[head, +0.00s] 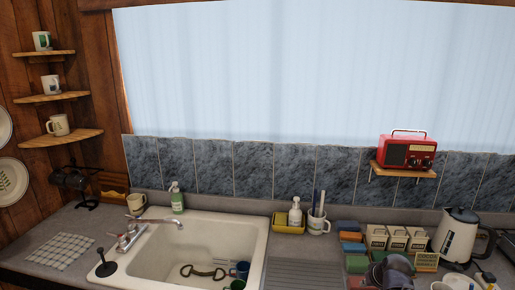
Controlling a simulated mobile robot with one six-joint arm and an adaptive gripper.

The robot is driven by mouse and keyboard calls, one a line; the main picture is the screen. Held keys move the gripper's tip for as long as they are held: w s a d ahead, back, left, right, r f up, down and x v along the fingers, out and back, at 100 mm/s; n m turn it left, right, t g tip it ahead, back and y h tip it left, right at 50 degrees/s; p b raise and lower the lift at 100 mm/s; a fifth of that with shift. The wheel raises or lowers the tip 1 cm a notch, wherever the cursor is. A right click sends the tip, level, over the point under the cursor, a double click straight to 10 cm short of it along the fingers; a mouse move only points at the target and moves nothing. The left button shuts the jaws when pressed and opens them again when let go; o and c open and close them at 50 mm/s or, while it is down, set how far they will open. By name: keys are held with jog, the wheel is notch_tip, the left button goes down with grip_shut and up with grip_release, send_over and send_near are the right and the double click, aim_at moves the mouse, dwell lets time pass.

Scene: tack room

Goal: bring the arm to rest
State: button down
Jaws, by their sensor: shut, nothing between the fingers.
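A dark rounded shape (392,272) at the bottom edge, right of centre, looks like part of my arm. It covers part of the counter there. My gripper's fingers do not show in the head view, and nothing is seen held.
A white sink (180,230) holds a dark metal bit (203,271), a blue mug (240,269) and a green mug (236,285). Coloured sponges (349,236), white canisters (397,239) and a kettle (455,235) crowd the right counter. A red radio (407,151) sits on a shelf above.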

jog(key=a+g, duration=0.1)
jog(key=a, duration=0.2)
jog(key=s+a+f, duration=0.1)
jog(key=a, duration=0.2)
jog(key=s+a+f+g, duration=0.1)
jog(key=a, duration=0.2)
jog(key=shift+s+a+g, duration=0.1)
jog(key=shift+s+g, duration=0.15)
jog(key=shift+g, duration=0.05)
jog(key=s+a+f+g+h, duration=0.1)
jog(key=s+a+g, duration=0.2)
jog(key=s+a, duration=0.2)
jog(key=shift+a+b, duration=0.3)
jog(key=shift+a, duration=1.5)
jog(key=shift+s+f, duration=0.1)
